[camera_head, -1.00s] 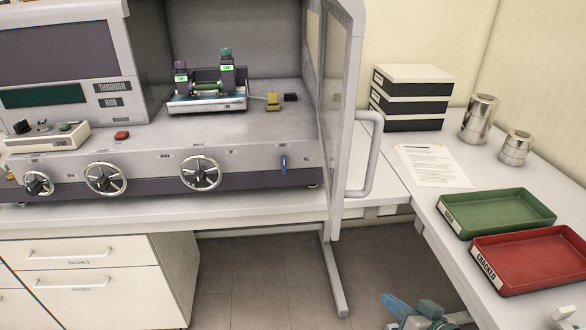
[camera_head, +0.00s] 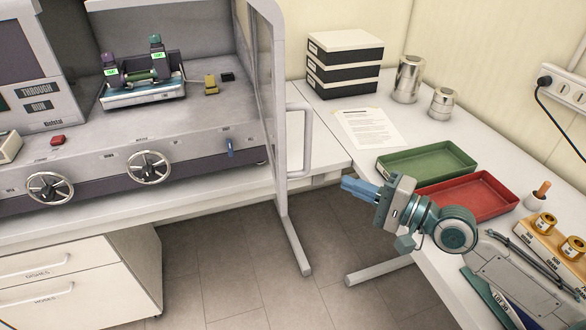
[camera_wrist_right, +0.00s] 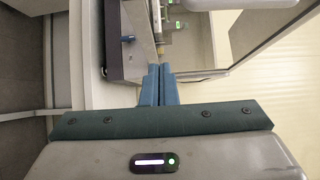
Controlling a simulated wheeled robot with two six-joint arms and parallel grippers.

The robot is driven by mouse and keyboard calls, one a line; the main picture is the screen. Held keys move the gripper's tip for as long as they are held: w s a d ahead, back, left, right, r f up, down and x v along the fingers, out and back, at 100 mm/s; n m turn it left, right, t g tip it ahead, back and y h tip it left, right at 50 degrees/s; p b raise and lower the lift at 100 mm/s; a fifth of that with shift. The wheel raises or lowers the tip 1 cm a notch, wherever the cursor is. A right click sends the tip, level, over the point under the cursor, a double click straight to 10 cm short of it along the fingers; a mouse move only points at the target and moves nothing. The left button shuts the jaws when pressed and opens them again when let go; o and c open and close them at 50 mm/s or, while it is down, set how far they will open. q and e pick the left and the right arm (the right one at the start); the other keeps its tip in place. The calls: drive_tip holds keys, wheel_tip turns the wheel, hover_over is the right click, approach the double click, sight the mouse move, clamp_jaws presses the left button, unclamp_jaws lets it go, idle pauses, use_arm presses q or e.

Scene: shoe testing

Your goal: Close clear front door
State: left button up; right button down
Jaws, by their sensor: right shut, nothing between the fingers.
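The clear front door (camera_head: 268,95) of the testing machine stands swung open at the machine's right side, seen nearly edge-on. Its grey frame carries a bar handle (camera_head: 308,138) on the right. My right gripper (camera_head: 345,186) is shut and empty, below and right of the handle and apart from it. In the right wrist view its blue fingers (camera_wrist_right: 157,85) lie together, with the door panel (camera_wrist_right: 262,35) above and to the right. The machine's open chamber holds a small test rig (camera_head: 143,82). My left gripper is not in view.
A green tray (camera_head: 428,160) and a red tray (camera_head: 470,197) lie on the right bench beside my right arm. Black-and-white boxes (camera_head: 345,62), a paper sheet and two metal cans stand behind. A knob (camera_head: 149,167) and a blue lever (camera_head: 230,148) sit on the machine front.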

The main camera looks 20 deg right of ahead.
sight(294, 172)
drive_tip(key=s+a+b+x, duration=0.1)
drive_tip(key=s+a+x, duration=0.1)
drive_tip(key=x, duration=1)
drive_tip(key=shift+w+a+b, duration=0.25)
drive_tip(key=shift+a+b, duration=0.1)
idle(0.4)
